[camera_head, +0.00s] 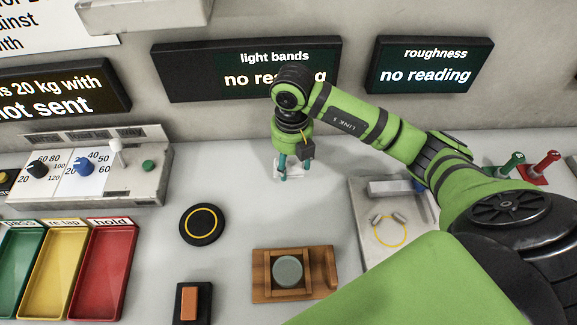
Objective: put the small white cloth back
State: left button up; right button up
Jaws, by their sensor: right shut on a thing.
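My right gripper (294,168) reaches down from the green arm to the back middle of the bench, below the light bands display. Its teal fingertips are shut on the small white cloth (287,174), a pale patch at bench level that is partly hidden by the fingers. I cannot tell whether the cloth touches the bench or is just above it. My left gripper is not in view.
A round black pad with a yellow ring (201,224) and a wooden holder with a grey-green disc (288,271) stand in front. Green, yellow and red trays (103,270) and a control panel (88,170) are left. A grey plate (365,215) lies right.

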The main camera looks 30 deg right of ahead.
aim_at(288, 167)
jog(key=shift+w+f, duration=0.4)
jog(key=shift+w, duration=0.25)
notch_tip(288, 167, down, 3)
jog(key=shift+f+p, duration=0.1)
jog(key=shift+p, duration=0.4)
jog(key=shift+f, duration=0.45)
jog(key=shift+f, duration=0.1)
jog(key=o, duration=1.1)
